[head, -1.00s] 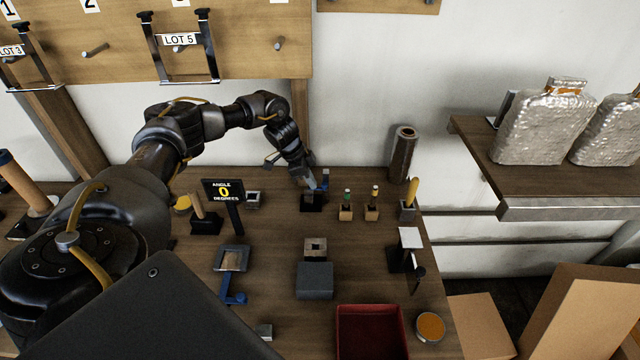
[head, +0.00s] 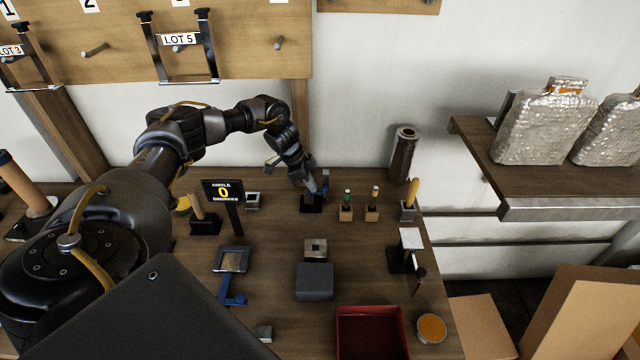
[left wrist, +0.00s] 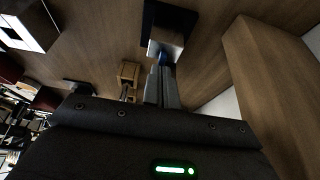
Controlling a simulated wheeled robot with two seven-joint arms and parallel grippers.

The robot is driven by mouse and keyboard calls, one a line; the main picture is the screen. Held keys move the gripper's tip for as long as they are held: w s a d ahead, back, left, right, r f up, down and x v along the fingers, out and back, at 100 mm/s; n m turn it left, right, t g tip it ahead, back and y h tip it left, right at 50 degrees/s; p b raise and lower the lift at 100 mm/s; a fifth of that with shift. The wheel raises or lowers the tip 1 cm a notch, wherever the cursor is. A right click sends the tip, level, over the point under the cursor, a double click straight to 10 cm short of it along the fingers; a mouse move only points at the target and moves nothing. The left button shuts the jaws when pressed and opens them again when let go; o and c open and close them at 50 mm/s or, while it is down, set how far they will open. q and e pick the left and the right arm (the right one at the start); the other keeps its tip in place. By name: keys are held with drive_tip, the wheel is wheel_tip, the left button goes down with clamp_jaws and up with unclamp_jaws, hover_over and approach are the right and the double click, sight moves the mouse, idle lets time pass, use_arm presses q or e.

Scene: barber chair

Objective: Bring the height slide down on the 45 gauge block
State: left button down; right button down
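My left gripper (head: 311,187) points down at a small fixture with a black base (head: 311,208) near the back of the bench. In the left wrist view the two fingers (left wrist: 163,85) lie close together and look shut. Their tips are at a small blue piece (left wrist: 162,58) beside a silver block (left wrist: 167,40) on the black base. I cannot tell whether the blue piece is between the tips or only touched. No 45 marking is legible. My right gripper is out of view.
A grey block (head: 314,282) and red tray (head: 371,310) are nearer.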

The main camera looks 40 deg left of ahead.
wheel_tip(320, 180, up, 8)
drive_tip(key=p, duration=0.7)
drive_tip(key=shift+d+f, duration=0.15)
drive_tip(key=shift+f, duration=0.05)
